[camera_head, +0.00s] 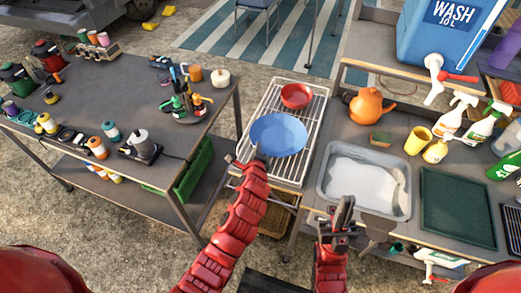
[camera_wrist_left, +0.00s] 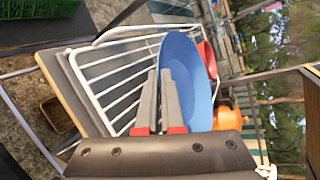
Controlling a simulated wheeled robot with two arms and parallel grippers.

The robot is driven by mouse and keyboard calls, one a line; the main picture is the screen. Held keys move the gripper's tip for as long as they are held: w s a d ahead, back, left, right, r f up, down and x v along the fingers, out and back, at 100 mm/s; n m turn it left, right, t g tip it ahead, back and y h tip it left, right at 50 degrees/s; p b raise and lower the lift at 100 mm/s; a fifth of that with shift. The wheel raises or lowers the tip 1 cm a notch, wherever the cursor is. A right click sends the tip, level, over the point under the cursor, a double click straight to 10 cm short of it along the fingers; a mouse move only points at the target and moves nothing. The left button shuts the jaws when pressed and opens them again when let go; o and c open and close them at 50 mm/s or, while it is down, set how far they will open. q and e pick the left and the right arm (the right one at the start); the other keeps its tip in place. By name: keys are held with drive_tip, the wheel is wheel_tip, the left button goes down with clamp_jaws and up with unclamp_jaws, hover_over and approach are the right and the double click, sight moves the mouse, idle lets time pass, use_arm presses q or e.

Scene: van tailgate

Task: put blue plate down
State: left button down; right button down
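The blue plate (camera_head: 278,135) is over the white wire rack, its left edge reaching past the rack's side. My left gripper (camera_head: 257,163) is at the plate's near left rim. In the left wrist view its two fingers (camera_wrist_left: 158,100) are close together with the rim of the blue plate (camera_wrist_left: 187,75) between them. I cannot tell whether the plate touches the rack's wires. My right gripper (camera_head: 343,212) is in front of the wash basin, away from the plate; its finger gap is not clear.
A red bowl (camera_head: 297,96) sits at the rack's far end. The wire rack (camera_head: 308,128) stands between the dark tool table (camera_head: 75,90) and the counter with the soapy basin (camera_head: 322,180). An orange kettle (camera_head: 370,106) stands right of the rack.

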use_arm(q)
wheel_tip(320, 180, down, 3)
drive_tip(key=shift+f, duration=0.2)
drive_tip(key=shift+d+f, duration=0.1)
drive_tip(key=shift+f, duration=0.2)
drive_tip(key=shift+f, duration=0.1)
drive_tip(key=c, duration=1.3)
unclamp_jaws()
drive_tip(key=shift+c, duration=0.2)
drive_tip(key=shift+s, duration=0.1)
